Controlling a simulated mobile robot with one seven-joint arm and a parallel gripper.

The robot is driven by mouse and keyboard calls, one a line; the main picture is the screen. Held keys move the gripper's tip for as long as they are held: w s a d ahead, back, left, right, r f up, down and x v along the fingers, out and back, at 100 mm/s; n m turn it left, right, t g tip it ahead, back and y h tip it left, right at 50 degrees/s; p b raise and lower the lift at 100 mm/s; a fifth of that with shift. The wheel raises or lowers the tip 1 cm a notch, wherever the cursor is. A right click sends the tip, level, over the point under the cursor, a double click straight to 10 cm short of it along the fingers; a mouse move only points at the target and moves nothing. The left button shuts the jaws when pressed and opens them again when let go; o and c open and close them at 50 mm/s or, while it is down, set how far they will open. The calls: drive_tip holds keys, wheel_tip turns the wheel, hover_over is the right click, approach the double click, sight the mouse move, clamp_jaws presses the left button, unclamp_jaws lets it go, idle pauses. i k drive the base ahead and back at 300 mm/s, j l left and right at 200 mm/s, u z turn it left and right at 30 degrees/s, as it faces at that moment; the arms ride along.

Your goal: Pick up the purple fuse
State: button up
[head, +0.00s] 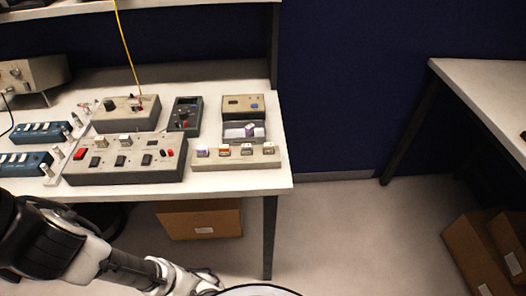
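A small fuse with a purple top (250,130) is at the open grey and white tray near the right end of the workbench; it looks tilted. A second small block with a pale purple face (203,150) stands at the left end of a low beige strip in front of that tray. I cannot tell for sure which of the two is the purple fuse. My arm reaches across the lower left, below and in front of the bench. My gripper's fingers do not show.
The beige strip (237,160) also carries orange, dark and white blocks. A button panel (127,172), a meter (185,115) and blue fuse boxes (35,133) stand to the left. A cardboard box (205,220) sits under the bench. Open floor (340,235) lies to the right.

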sight(202, 150)
drive_tip(key=j+z, duration=0.25)
drive_tip(key=z, duration=0.15)
drive_tip(key=j+z, duration=0.4)
drive_tip(key=k+j+z, duration=0.1)
drive_tip(key=j, duration=0.2)
drive_tip(key=k+j+z, duration=0.15)
drive_tip(key=j, duration=0.15)
drive_tip(key=j+z, duration=0.1)
drive_tip(key=j, duration=0.2)
drive_tip(key=k+j, duration=0.1)
drive_tip(key=j, duration=0.2)
drive_tip(key=k+j, duration=0.1)
drive_tip(key=j, duration=0.25)
drive_tip(key=k+j, duration=0.15)
drive_tip(key=j, duration=0.15)
drive_tip(key=i+j, duration=0.1)
drive_tip(key=i, duration=0.35)
